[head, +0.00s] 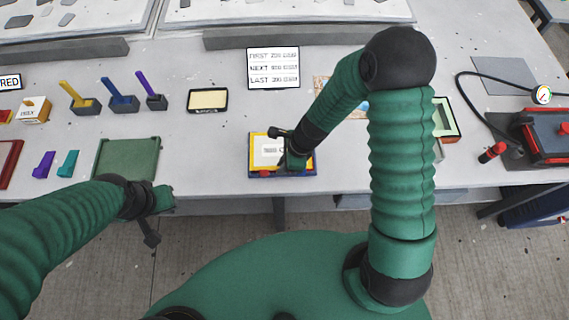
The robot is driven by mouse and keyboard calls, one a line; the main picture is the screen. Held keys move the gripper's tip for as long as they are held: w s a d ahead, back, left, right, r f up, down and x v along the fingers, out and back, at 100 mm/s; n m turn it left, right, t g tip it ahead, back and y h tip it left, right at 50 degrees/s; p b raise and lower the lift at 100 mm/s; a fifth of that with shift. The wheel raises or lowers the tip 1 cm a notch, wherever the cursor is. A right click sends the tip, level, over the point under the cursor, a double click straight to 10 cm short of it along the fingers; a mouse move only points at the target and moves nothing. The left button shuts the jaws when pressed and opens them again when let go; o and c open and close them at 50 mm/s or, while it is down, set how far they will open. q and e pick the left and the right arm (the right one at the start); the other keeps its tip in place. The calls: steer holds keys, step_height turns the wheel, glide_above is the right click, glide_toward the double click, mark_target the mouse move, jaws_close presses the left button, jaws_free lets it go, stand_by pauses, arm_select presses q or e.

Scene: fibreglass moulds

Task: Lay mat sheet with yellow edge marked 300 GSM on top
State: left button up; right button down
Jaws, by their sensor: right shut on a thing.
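The mat sheet with a yellow edge (262,152) is a white sheet with a small label too fine to read. It lies over or just above a blue and red piece (307,169) near the table's front edge; I cannot tell whether they touch. My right gripper (284,149) is shut on the sheet's right part and hides some of it. My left gripper (158,214) is empty, with its fingers apart, in front of the table edge by a green plate (128,158).
A sign (273,68) reading FIRST, NEXT, LAST stands behind the sheet. Tools with yellow, blue and purple handles (122,102) and a yellow tray (208,100) are at the left. A red machine (545,135) with a hose is at the right.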

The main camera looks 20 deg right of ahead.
steer(key=shift+f, duration=0.1)
steer(key=shift+d+f+b, duration=0.2)
steer(key=shift+f+b, duration=0.1)
steer(key=shift+d+f+b, duration=0.15)
steer(key=shift+f+b, duration=0.2)
steer(key=shift+f, duration=0.1)
steer(key=shift+r, duration=0.1)
stand_by(0.3)
steer(key=c, duration=1.4)
jaws_free()
steer(key=shift+c, duration=0.2)
steer(key=shift+r, duration=0.1)
